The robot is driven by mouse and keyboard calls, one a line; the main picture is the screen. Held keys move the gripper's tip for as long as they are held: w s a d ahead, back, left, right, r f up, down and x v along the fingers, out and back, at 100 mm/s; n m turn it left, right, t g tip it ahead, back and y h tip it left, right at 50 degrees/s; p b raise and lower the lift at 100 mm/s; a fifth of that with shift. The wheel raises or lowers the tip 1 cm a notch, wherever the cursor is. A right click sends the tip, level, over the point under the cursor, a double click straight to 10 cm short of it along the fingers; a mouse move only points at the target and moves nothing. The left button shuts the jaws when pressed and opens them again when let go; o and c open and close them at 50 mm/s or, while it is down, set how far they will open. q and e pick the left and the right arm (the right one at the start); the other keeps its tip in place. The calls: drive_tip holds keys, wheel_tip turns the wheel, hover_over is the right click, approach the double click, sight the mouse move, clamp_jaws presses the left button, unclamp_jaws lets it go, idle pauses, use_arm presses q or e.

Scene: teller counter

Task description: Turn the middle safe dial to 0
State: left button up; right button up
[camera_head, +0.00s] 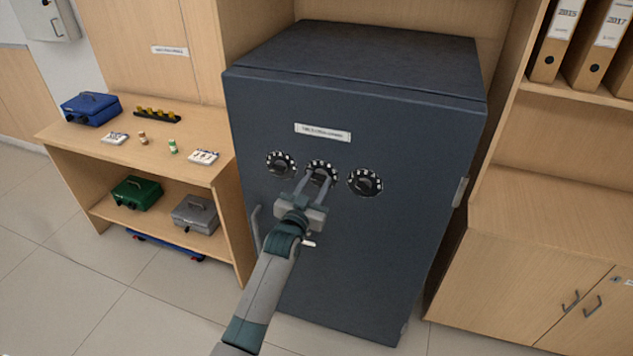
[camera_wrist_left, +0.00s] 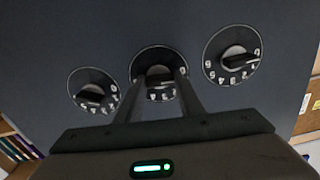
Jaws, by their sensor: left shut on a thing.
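A dark blue-grey safe (camera_head: 370,240) stands in the middle of the head view, with three black numbered dials in a row on its door. The middle dial (camera_head: 321,164) is partly covered by my left gripper (camera_head: 318,180), whose fingers are shut on its knob. In the left wrist view the middle dial (camera_wrist_left: 158,60) sits between the two fingers (camera_wrist_left: 160,85); which number it is set to is not readable. The left dial (camera_head: 281,164) and right dial (camera_head: 365,183) are free beside it. My right gripper is not in view.
A white label (camera_head: 323,132) is above the dials. A wooden shelf unit (camera_head: 160,150) on the left holds a blue cash box (camera_head: 91,108), a green one (camera_head: 137,193) and a grey one (camera_head: 195,214). A wooden cabinet (camera_head: 540,240) with binders above stands on the right.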

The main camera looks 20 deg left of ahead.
use_arm(q)
drive_tip(key=shift+f+n, duration=0.1)
drive_tip(key=shift+n, duration=0.6)
drive_tip(key=o, duration=1.1)
drive_tip(key=shift+c, duration=0.2)
drive_tip(key=shift+s, duration=0.15)
drive_tip(key=s+b, duration=0.4)
drive_tip(key=s, duration=1.3)
drive_tip(key=shift+a, duration=0.35)
